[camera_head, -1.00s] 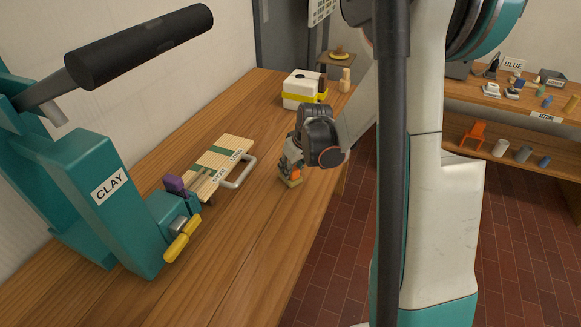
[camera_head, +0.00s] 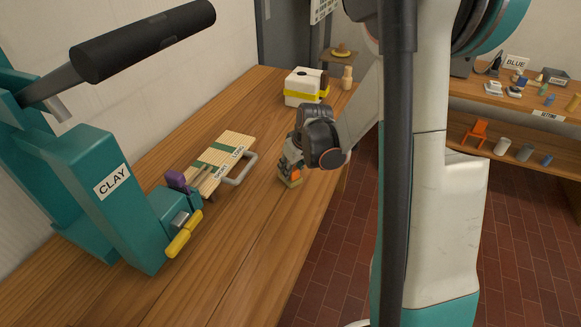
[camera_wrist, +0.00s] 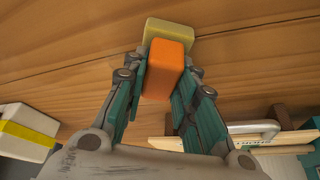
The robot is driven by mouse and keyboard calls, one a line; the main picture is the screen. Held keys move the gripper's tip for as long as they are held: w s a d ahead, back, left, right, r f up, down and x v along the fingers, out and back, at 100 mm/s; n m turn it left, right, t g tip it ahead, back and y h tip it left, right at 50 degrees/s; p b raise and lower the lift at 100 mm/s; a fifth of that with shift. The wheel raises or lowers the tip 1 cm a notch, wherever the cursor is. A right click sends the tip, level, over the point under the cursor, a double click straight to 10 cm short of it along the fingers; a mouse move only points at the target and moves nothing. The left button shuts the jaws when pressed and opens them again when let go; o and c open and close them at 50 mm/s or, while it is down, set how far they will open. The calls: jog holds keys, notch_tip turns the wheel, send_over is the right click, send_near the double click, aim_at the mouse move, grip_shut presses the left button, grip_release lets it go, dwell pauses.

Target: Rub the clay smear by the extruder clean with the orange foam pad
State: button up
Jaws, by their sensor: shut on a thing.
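My gripper (camera_head: 289,166) is shut on the orange foam pad, low over the right part of the wooden bench. In the wrist view the pad's orange block (camera_wrist: 165,72) sits between my gripper's fingers (camera_wrist: 168,66), with a yellowish part (camera_wrist: 169,31) at its far end. In the head view the pad (camera_head: 292,180) shows small below the fingers; I cannot tell whether it touches the wood. The teal extruder (camera_head: 112,200), labelled CLAY, stands at the left with a black-gripped lever. I cannot make out a clay smear in either view.
A slatted board (camera_head: 222,160) with a metal handle (camera_head: 239,170) lies between the extruder and my gripper. A white box with a yellow band (camera_head: 302,88) stands farther back on the bench (camera_head: 235,235). Bare wood lies in front of my gripper.

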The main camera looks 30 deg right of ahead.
jog(key=shift+w+d, duration=0.5)
jog(key=shift+d, duration=0.1)
jog(key=shift+s+a+r, duration=0.1)
jog(key=shift+s+a, duration=0.4)
jog(key=shift+a, duration=0.1)
jog(key=shift+r+p, duration=0.55)
jog(key=shift+r, duration=0.2)
jog(key=shift+w+d+f+b, duration=0.15)
jog(key=shift+w+d, duration=0.5)
jog(key=shift+d, duration=0.15)
jog(key=shift+w+d+f+b, duration=0.1)
jog(key=shift+w+d+b, duration=0.05)
jog(key=shift+w+d, duration=0.55)
